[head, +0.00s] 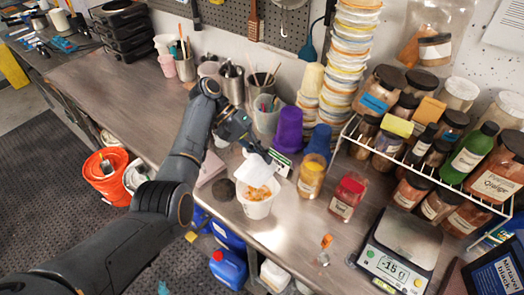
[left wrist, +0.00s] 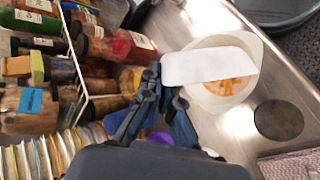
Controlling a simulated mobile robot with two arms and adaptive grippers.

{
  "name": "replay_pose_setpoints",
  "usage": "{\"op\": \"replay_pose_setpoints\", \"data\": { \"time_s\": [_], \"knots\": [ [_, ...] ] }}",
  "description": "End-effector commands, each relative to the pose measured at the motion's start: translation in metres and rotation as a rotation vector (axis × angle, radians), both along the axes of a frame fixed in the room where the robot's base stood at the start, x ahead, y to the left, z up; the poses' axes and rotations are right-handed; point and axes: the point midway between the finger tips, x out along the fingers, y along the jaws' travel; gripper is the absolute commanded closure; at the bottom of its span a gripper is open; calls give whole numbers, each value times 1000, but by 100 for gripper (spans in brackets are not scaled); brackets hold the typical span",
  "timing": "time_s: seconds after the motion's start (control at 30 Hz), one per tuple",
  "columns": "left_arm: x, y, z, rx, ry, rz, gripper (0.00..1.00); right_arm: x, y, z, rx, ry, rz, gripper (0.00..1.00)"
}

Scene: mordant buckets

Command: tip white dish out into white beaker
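My left gripper (head: 246,140) is shut on the edge of the white dish (head: 254,171), which is tilted over the white beaker. In the left wrist view, the dish (left wrist: 208,66) reaches out from the fingertips (left wrist: 168,84) across part of the beaker's mouth. The white beaker (head: 257,211) stands upright on the bench. Orange-yellow material (head: 257,193) shows inside it; it also shows in the left wrist view (left wrist: 231,86), below the dish. The dish's inside is hidden, so I cannot tell whether anything is left in it. My right gripper is in neither view.
A yellow-orange jar (head: 311,179) and a red jar (head: 347,196) stand right of the beaker. Purple (head: 289,130) and blue (head: 319,142) cups stand behind. A scale (head: 399,254) and a wire rack of jars (head: 413,160) are at right. The bench front edge is close.

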Motion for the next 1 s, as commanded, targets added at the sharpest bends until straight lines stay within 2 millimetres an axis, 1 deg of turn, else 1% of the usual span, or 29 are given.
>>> {"op": "replay_pose_setpoints", "data": {
  "time_s": [0.03, 0.17, 0.57, 1.0],
  "knots": [
    [-3, -1, 4, 7, -23, -1, 100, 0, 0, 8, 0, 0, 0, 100],
    [-6, -2, 4, 19, -61, -1, 100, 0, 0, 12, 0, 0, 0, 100],
    [-7, -2, 4, 27, -86, -1, 100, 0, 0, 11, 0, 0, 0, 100],
    [-28, -9, 24, 95, -309, -2, 100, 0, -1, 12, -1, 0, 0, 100]
  ]
}}
